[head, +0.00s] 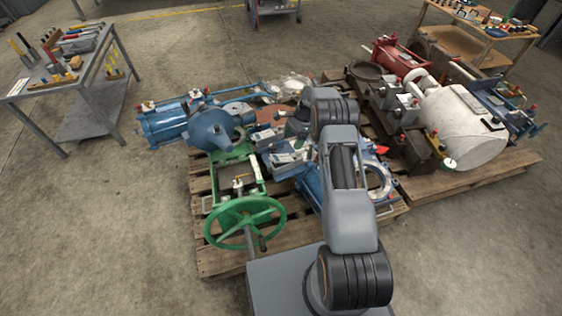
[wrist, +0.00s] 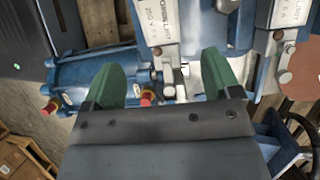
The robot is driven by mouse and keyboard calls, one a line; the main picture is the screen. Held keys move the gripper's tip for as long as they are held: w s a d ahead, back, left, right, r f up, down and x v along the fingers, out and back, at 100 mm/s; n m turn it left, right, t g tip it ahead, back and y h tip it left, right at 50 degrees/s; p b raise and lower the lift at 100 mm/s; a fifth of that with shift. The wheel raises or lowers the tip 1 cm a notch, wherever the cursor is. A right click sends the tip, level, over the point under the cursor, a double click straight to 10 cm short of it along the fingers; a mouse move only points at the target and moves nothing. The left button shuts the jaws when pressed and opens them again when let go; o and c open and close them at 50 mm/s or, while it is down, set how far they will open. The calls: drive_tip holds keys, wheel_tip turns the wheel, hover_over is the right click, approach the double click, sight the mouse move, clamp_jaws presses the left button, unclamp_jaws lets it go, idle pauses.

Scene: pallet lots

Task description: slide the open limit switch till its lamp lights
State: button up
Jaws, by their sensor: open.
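My gripper (wrist: 162,72) shows in the wrist view with its two green fingers apart and nothing clearly held. A pale switch plate with dark lettering that seems to start with OPEN (wrist: 158,28) stands just beyond the fingers, its lower part between them. Whether the fingers touch it I cannot tell. A second pale lettered plate (wrist: 290,14) is to the right. No lit lamp can be made out on either plate. In the head view my arm hides the gripper; small pale boxes there are too small to read.
Blue cylinder machinery (wrist: 100,78) with red-capped fittings (wrist: 148,97) lies close by the left finger. A dark box (wrist: 18,45) with small green lights is at upper left. In the head view a green handwheel (head: 245,222) is in front; a white tank (head: 462,125) is right.

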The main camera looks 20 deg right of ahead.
sight(283, 156)
drive_tip(key=b+x, duration=0.3)
drive_tip(key=x, duration=1)
drive_tip(key=shift+a+b, duration=0.1)
drive_tip(key=shift+b, duration=0.3)
drive_tip(key=shift+c, duration=0.3)
drive_tip(key=c, duration=1.2)
drive_tip(key=shift+w, duration=0.45)
drive_tip(key=shift+a, duration=0.15)
drive_tip(key=o, duration=1.3)
drive_tip(key=shift+c, duration=0.2)
